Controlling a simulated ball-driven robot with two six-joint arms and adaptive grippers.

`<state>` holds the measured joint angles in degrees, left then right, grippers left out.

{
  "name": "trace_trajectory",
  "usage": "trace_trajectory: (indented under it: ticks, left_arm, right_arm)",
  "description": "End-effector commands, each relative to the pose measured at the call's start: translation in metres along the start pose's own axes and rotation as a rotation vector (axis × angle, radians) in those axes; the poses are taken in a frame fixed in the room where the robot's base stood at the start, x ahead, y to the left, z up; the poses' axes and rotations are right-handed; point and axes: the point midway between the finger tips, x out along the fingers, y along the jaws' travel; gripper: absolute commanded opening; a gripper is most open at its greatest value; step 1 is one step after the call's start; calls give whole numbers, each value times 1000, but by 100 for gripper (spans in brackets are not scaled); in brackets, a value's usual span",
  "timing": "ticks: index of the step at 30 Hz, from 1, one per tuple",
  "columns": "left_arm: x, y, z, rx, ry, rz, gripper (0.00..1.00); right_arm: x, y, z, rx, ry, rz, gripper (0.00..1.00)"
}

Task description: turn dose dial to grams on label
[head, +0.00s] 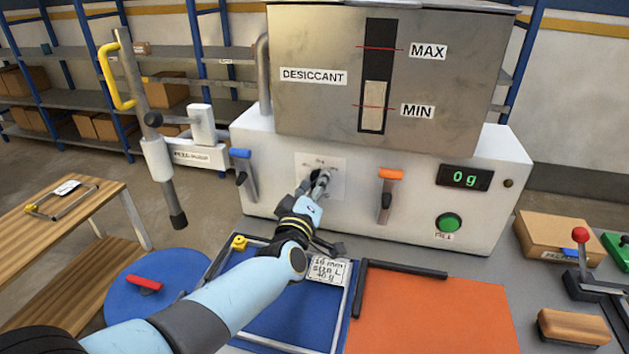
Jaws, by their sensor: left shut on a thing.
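The dose dial (310,180) sits on a white plate (328,163) on the front of the white dosing machine (270,155). My left gripper (318,182) is shut on the dial and hides most of it, so its pointer and the plate's small marks cannot be read. The label (328,270) lies below on the blue surface and seems to read 16 mm, size L, 40 g; the print is small. The display (465,178) shows 0 g. My right gripper is not in view.
A blue-tipped lever (241,155) and an orange-tipped lever (390,175) flank the dial. A green button (449,222) is at the right. The desiccant hopper (320,110) stands above. An orange mat (430,318) lies in front, with a red-knob lever (580,245) at the far right.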

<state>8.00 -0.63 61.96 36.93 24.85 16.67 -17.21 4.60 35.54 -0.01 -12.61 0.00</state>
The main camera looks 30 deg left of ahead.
Motion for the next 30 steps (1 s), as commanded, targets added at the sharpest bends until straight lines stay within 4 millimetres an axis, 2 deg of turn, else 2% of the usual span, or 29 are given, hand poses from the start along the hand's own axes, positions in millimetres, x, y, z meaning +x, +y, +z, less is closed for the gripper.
trace_trajectory:
  ticks: [12,29,30]
  left_arm:
    - [-1,-1,2,192,-5,-3,8]
    - [-2,-2,2,220,-6,-4,8]
    - [-2,-2,2,220,-6,-4,44]
  right_arm:
    - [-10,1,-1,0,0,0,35]
    - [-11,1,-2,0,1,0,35]
    - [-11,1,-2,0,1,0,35]
